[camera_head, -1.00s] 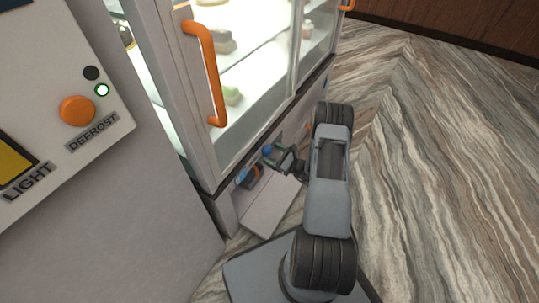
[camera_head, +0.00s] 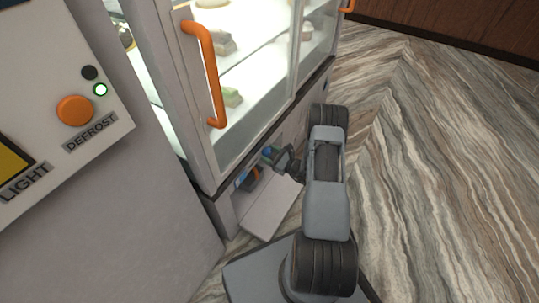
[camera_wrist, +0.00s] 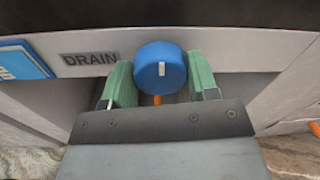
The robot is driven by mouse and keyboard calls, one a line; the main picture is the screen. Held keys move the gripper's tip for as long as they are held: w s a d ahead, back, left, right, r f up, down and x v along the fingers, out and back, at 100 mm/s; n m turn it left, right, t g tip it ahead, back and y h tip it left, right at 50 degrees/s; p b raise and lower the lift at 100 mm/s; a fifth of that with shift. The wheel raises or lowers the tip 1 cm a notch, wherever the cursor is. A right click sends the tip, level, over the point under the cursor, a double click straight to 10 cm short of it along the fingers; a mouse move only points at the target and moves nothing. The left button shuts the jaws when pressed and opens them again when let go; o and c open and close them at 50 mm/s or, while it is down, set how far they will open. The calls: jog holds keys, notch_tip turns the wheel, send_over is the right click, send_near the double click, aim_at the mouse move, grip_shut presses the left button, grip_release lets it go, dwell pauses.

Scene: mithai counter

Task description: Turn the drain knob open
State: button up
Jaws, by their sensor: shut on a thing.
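The drain knob (camera_wrist: 160,66) is a round blue knob with a white pointer mark, beside the DRAIN label (camera_wrist: 90,59) in the wrist view. The mark stands about upright in that picture. My gripper (camera_wrist: 162,84) has its two green fingers on either side of the knob and is shut on it. In the head view my gripper (camera_head: 272,156) reaches into the low opening at the cabinet's base. The knob is mostly hidden there by the fingers.
A flap (camera_head: 268,212) hangs open below the opening. A blue plate (camera_wrist: 22,62) is left of the label. The glass cabinet has an orange handle (camera_head: 208,75) above. A grey panel with an orange DEFROST button (camera_head: 75,110) stands at left. Floor at right is clear.

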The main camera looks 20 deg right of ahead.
jog(key=shift+c, duration=0.8)
jog(key=shift+m, duration=0.4)
jog(key=m+p, duration=0.1)
jog(key=m, duration=0.2)
jog(key=m+p, duration=0.1)
jog(key=m, duration=0.4)
jog(key=shift+p, duration=0.3)
jog(key=m, duration=0.4)
jog(key=shift+m+g+p, duration=0.3)
jog(key=shift+g+p, duration=0.1)
jog(key=shift+m+y+p, duration=0.3)
jog(key=shift+m, duration=1.6)
